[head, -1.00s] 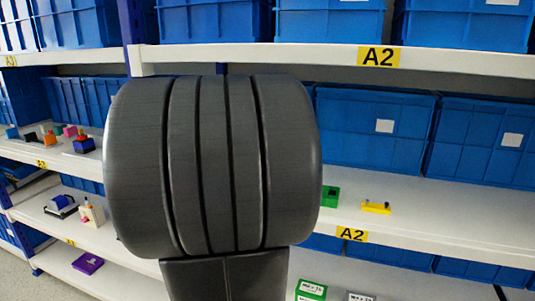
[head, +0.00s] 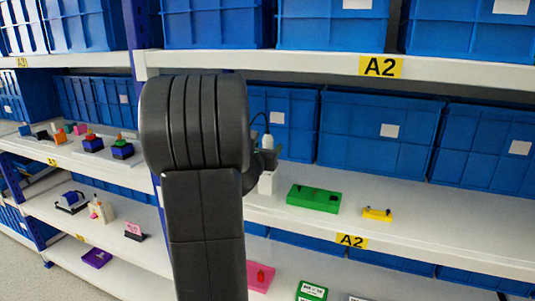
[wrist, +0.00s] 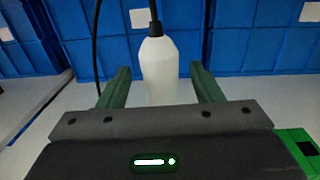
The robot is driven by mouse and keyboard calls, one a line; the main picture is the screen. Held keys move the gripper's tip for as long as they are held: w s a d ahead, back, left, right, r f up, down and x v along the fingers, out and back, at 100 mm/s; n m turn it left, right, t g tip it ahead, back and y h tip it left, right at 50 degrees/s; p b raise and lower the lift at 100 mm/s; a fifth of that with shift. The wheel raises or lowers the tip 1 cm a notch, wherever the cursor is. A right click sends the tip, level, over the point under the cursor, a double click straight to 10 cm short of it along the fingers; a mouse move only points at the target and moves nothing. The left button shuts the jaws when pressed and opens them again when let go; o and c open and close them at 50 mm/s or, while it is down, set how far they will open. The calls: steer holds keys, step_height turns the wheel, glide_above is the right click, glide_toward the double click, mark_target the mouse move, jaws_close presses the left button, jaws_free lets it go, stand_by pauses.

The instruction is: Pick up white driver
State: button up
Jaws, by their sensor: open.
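The white driver (wrist: 159,72) stands upright in the wrist view, with a dark top and a black cable running up from it. My gripper (wrist: 160,84) is open, with one green-grey finger on each side of the driver and a visible gap to both. In the head view my gripper (head: 262,160) is mostly hidden behind my arm. The driver's lower end is hidden behind the gripper body in the wrist view.
A green block (head: 314,198) and a small yellow part (head: 377,214) lie on the same white shelf (head: 440,225), to the right. Blue bins (head: 375,133) line the back. The shelf above, with its A2 label (head: 380,66), runs over this space.

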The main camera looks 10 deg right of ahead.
steer(key=shift+w+d, duration=0.4)
steer(key=shift+w, duration=0.15)
steer(key=shift+c, duration=0.2)
jaws_close()
step_height(320, 180, up, 10)
steer(key=shift+r+p, duration=0.1)
steer(key=shift+p, duration=1.05)
